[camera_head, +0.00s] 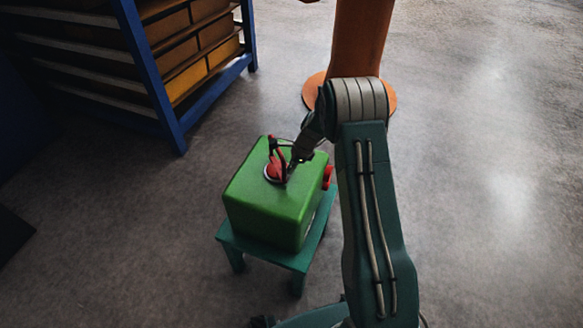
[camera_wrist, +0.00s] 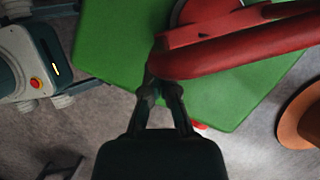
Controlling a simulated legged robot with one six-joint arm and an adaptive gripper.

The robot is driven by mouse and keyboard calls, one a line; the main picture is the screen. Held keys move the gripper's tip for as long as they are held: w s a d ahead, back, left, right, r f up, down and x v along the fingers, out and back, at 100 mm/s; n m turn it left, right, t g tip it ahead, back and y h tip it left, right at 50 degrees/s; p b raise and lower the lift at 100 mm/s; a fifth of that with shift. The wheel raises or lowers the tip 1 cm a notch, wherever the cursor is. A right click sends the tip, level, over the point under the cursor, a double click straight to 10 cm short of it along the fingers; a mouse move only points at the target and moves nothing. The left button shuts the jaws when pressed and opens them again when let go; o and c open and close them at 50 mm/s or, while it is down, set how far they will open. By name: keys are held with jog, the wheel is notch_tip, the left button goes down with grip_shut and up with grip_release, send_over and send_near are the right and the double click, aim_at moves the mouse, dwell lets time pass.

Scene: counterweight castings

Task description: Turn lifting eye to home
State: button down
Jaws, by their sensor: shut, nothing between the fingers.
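The green casting (camera_head: 262,203) is a block with rounded edges on a low teal stand (camera_head: 262,256). The red lifting eye (camera_head: 273,163) stands on its top face, on a pale round base. In the wrist view the lifting eye (camera_wrist: 235,42) crosses the upper right as a thick red bar, with the green top (camera_wrist: 115,45) beneath. My gripper (camera_wrist: 160,88) is shut and empty, its fingertips at the left end of the red bar. Whether they touch it I cannot tell. In the head view my gripper (camera_head: 289,168) is beside the eye, partly hidden by my wrist.
A small red part (camera_head: 327,177) sticks out of the casting's right side. A blue rack (camera_head: 150,75) with boxes stands at the back left. An orange post (camera_head: 357,40) on a round base rises behind my arm. The floor at right is clear.

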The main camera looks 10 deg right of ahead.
jog(key=shift+s+a+m+t, duration=0.25)
jog(key=shift+a+m+t, duration=0.15)
jog(key=shift+m, duration=0.4)
jog(key=a+m, duration=0.1)
jog(key=m, duration=0.1)
jog(key=shift+s+a+m+t, duration=0.2)
jog(key=shift+a+m+t, duration=0.1)
jog(key=shift+a+t, duration=0.1)
jog(key=a+m+h, duration=0.1)
jog(key=m, duration=0.1)
jog(key=shift+a+m+t, duration=0.3)
jog(key=shift+a+t, duration=0.1)
jog(key=shift+w+a, duration=0.15)
jog(key=shift+a, duration=0.25)
